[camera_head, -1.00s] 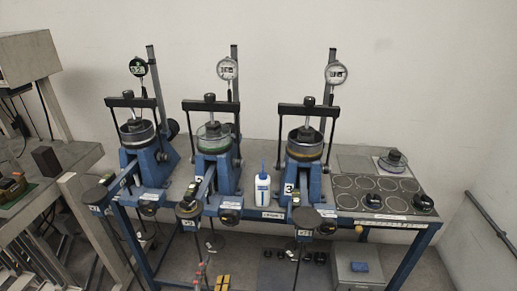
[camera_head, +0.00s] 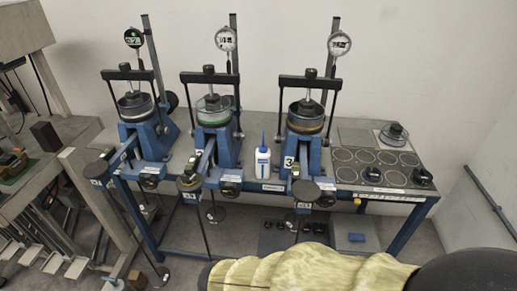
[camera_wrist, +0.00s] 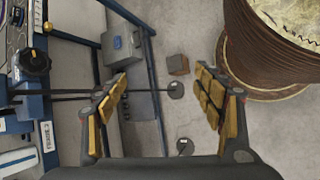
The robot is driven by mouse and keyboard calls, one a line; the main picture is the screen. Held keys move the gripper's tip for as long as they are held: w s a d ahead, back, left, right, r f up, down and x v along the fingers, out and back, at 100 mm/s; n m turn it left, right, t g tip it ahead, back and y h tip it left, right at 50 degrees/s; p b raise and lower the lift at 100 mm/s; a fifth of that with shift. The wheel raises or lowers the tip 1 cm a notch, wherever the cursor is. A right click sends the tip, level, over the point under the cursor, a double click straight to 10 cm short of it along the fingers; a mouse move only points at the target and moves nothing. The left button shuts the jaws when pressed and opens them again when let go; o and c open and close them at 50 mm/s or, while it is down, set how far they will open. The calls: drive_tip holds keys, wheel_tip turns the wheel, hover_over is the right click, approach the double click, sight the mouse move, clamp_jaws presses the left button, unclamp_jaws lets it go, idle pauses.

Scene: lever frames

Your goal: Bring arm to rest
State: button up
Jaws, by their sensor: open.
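My gripper (camera_wrist: 160,78) shows in the wrist view, with its two yellow-padded fingers spread wide apart. Nothing is between the fingers except the view of the floor. In the head view a cream-covered part of my arm (camera_head: 310,272) lies across the bottom right, in front of the bench. The gripper itself is not in the head view.
The blue-framed bench (camera_head: 262,188) holds three lever frames with dial gauges, a white bottle (camera_head: 262,163) and a panel with black knobs (camera_head: 422,176). A grey box (camera_wrist: 122,38) stands below it. Hanging discs (camera_wrist: 176,90) are near the floor. Another table stands left.

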drive_tip(key=s+d+r+m+t+y+p, duration=0.1)
drive_tip(key=d+r+m+y, duration=0.2)
drive_tip(key=r, duration=0.8)
drive_tip(key=d+r+m+t+y+p, duration=0.1)
drive_tip(key=d+r+m+y, duration=0.3)
drive_tip(key=d+r+m, duration=0.4)
wheel_tip(320, 180, up, 4)
drive_tip(key=m, duration=0.2)
drive_tip(key=shift+s+f+m+t, duration=0.2)
drive_tip(key=shift+s+m+t, duration=0.1)
drive_tip(key=shift+s, duration=0.1)
